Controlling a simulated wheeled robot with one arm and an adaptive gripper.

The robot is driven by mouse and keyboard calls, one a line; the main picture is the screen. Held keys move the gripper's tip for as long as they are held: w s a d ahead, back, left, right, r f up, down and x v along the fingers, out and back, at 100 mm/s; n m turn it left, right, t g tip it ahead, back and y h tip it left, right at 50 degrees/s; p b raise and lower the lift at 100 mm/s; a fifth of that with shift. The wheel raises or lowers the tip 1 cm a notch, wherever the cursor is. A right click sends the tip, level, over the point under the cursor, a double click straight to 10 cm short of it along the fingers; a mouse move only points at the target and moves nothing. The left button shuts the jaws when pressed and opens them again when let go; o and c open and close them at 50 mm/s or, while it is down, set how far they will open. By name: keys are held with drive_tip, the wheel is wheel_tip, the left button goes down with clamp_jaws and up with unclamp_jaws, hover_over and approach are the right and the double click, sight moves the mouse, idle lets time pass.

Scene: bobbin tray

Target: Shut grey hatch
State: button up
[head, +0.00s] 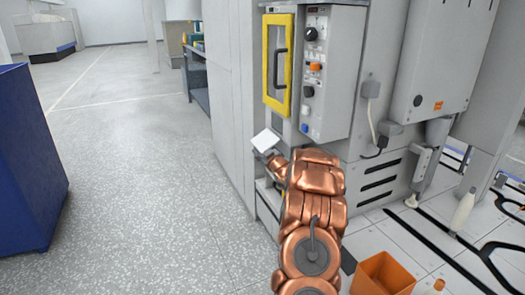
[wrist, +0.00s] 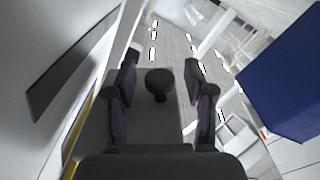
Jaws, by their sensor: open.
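The grey hatch shows in the head view as a small pale tilted panel (head: 265,140), standing out from the front of the machine below the yellow-framed door. In the wrist view a grey panel (wrist: 158,125), which looks like the hatch, lies ahead of my gripper (wrist: 160,80). A dark round knob (wrist: 160,86) on it shows between my two fingers. The fingers are apart, one on each side of the knob, with a visible gap to it on both sides. In the head view my fingers are hidden behind my copper arm and the panel.
A yellow-framed door (head: 278,65) with a dark handle is above the panel, beside a control box (head: 328,75) with knobs. A blue bin (head: 28,160) stands at the left. An orange box (head: 383,275) is at lower right. The floor between bin and machine is clear.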

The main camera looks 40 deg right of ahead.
clamp_jaws()
idle(0.4)
drive_tip(key=shift+w+a+r, duration=0.1)
drive_tip(key=shift+a, duration=0.05)
